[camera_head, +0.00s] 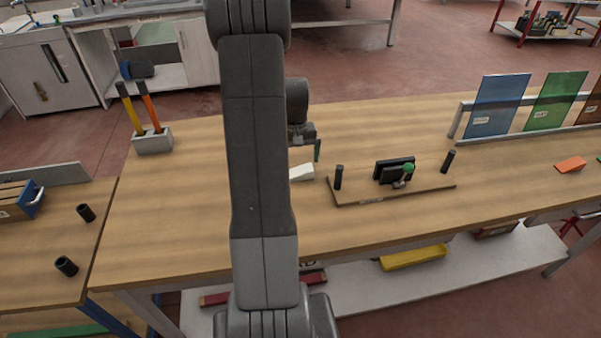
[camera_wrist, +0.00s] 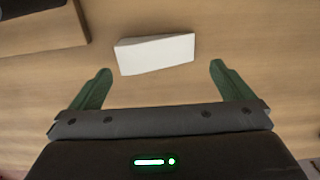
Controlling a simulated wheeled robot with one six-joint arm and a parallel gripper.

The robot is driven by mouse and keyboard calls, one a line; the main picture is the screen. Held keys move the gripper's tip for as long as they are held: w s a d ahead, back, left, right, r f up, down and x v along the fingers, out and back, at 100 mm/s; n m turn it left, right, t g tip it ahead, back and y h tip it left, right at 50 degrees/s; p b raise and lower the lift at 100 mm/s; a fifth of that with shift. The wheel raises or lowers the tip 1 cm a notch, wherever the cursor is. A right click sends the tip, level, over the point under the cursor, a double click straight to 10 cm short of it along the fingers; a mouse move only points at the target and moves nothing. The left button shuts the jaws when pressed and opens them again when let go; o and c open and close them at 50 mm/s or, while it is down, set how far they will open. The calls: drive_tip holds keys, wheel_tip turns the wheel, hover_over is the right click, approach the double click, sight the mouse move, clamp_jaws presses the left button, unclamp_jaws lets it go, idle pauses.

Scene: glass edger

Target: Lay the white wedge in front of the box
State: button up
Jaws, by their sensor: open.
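The white wedge (camera_head: 301,172) lies on the wooden bench, just right of my arm and left of a wooden board. My arm may cover part of it. In the wrist view the wedge (camera_wrist: 155,54) lies just beyond the gap between my green fingertips. A wooden box (camera_head: 14,203) with a blue front and pale handle stands on the left table, cut by the picture edge. I cannot tell whether this is the task's box.
The wooden board (camera_head: 430,187) carries two black posts and a dark clamp with a green knob. A grey holder (camera_head: 153,143) with two handled tools stands at the back left. Coloured glass panes (camera_head: 497,105) stand at the right. The bench's left front is clear.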

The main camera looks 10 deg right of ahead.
sight(297, 172)
drive_tip(key=f, duration=0.2)
drive_tip(key=f+p, duration=0.1)
drive_tip(key=shift+s+d+f, duration=0.1)
drive_tip(key=shift+s+f, duration=0.15)
drive_tip(key=shift+s, duration=0.05)
drive_tip(key=shift+f, duration=0.7)
drive_tip(key=c, duration=0.8)
